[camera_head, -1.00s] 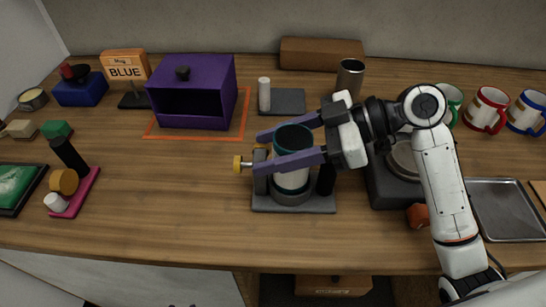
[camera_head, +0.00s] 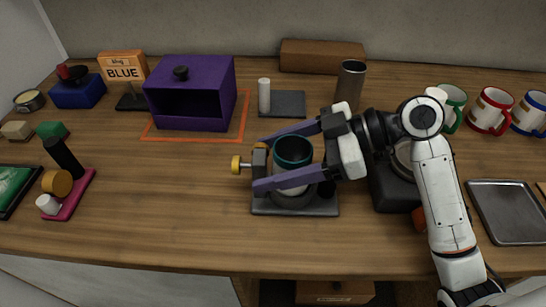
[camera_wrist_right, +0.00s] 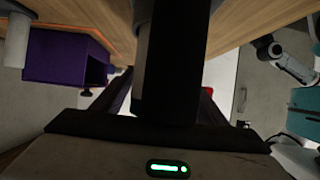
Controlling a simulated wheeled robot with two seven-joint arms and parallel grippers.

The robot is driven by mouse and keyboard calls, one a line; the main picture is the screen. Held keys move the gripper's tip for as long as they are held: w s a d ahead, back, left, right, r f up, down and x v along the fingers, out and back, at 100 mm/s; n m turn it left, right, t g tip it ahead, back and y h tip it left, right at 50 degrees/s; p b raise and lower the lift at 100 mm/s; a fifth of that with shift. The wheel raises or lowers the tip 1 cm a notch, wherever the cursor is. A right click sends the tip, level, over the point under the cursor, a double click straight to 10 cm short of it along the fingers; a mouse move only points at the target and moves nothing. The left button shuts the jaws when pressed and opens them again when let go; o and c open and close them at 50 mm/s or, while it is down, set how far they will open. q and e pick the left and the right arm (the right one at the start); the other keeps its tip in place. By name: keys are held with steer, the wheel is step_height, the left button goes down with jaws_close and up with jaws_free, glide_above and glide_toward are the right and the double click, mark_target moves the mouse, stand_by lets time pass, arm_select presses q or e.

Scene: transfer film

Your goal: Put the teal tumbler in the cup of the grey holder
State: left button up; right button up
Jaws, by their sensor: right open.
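The teal tumbler (camera_head: 291,150), with a white band, stands upright in the round cup (camera_head: 296,203) of the grey holder (camera_head: 265,208). Its dark open mouth faces up, and its lower part is hidden by the cup and a finger. My right gripper (camera_head: 259,163) reaches in from the right. Its purple fingers are open, one on the far side and one on the near side of the tumbler. The near finger covers part of the tumbler and cup. A dark shape fills the middle of the right wrist view. My left gripper is not in view.
A yellow knob (camera_head: 236,164) sticks out left of the holder. A purple box (camera_head: 191,98) and a steel cup (camera_head: 349,84) stand behind. A dark grey block (camera_head: 388,197) and a metal tray (camera_head: 506,210) lie to the right.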

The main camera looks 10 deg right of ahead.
steer(key=p+v, duration=0.2)
steer(key=v, duration=0.9)
steer(key=shift+d+r, duration=0.1)
steer(key=shift+r, duration=0.1)
steer(key=shift+s+d+r, duration=0.1)
steer(key=shift+d+r, duration=0.1)
steer(key=shift+d, duration=0.15)
